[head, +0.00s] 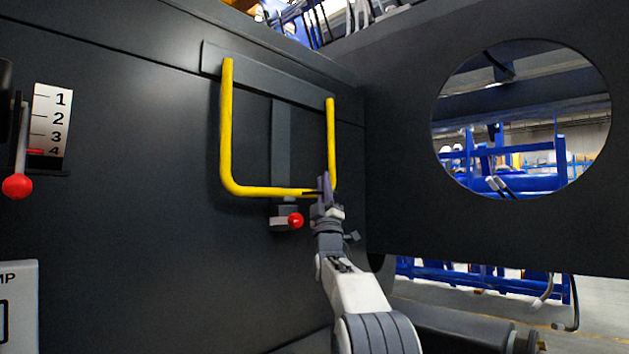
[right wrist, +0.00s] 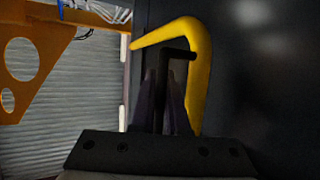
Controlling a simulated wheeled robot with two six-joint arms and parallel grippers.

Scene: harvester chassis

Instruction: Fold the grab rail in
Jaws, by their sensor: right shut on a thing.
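The grab rail (head: 280,191) is a yellow U-shaped bar on the dark panel. Its two legs hang from a dark crossbar (head: 270,84), and its bottom bar runs level below. In the right wrist view the yellow rail (right wrist: 201,75) bends around just beyond my finger tips (right wrist: 165,90); the exact contact is dark and partly hidden. A latch with a red knob (head: 295,221) sits below the bottom bar. My left gripper is out of view.
At the left are a lever with a red knob (head: 17,186) and a numbered scale plate (head: 50,120). A dark side wall with a round opening (head: 436,128) stands to the right of the panel. Open floor and blue racks show beyond.

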